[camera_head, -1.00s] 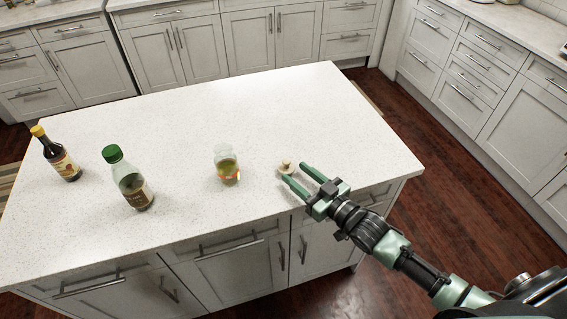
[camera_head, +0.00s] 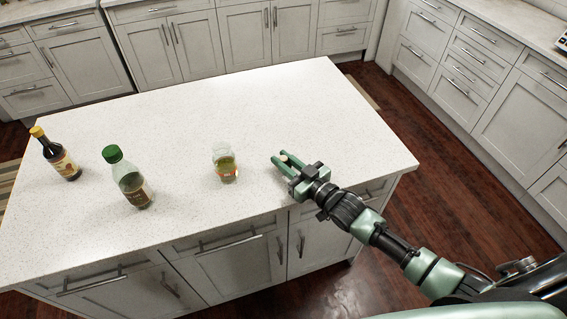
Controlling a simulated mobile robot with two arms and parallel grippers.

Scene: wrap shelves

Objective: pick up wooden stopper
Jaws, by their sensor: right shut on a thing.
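The wooden stopper (camera_head: 283,158) is a small, pale, light-wood piece near the right part of the island top. It sits between the fingers of my right gripper (camera_head: 281,159), and the fingers hide most of it. My right gripper has green fingers, is shut on the stopper and stays low over the counter. I cannot tell whether the stopper still touches the counter. My left gripper is not in view.
A green-capped bottle (camera_head: 133,184) and a dark yellow-capped bottle (camera_head: 60,158) stand farther left. The back of the top is clear.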

